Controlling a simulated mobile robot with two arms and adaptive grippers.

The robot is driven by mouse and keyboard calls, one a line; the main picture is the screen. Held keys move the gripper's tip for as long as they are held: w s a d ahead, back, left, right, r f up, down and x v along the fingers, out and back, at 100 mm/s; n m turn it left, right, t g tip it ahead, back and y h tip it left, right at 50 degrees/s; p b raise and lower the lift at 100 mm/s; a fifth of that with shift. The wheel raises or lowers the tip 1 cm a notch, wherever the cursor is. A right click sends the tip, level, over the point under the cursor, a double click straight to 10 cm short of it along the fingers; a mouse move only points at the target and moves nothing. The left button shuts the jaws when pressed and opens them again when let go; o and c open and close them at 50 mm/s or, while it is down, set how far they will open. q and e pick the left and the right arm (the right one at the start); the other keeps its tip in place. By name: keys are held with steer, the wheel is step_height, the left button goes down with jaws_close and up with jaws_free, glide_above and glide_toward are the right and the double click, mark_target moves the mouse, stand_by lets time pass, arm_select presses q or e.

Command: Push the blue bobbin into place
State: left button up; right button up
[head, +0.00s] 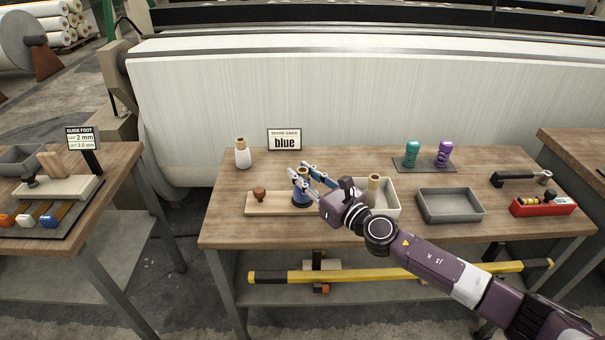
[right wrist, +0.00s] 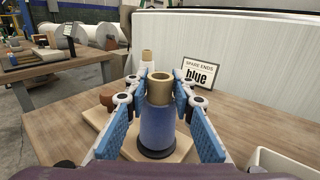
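The blue bobbin (head: 302,199) stands upright at the right end of a pale wooden board (head: 272,209) on the table; the right wrist view shows its blue winding (right wrist: 157,130) and tan tube top. My right gripper (head: 309,178) reaches over the board from the right. In the right wrist view its two blue-padded fingers (right wrist: 160,85) are spread, one on each side of the bobbin, with no clear grip on it. Part of the bobbin is hidden by the fingers in the head view. My left gripper is not in view.
A brown knob (head: 260,192) stands on the board's left part. A white bobbin (head: 243,154) and a "blue" sign (head: 284,139) stand behind. A white tray (head: 391,206) holding a bobbin, an empty grey tray (head: 450,205), and green (head: 411,154) and purple (head: 444,153) bobbins are to the right.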

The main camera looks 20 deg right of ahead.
steer(key=o, duration=0.3)
steer(key=shift+o, duration=0.2)
steer(key=v, duration=1.2)
steer(key=shift+r, duration=0.15)
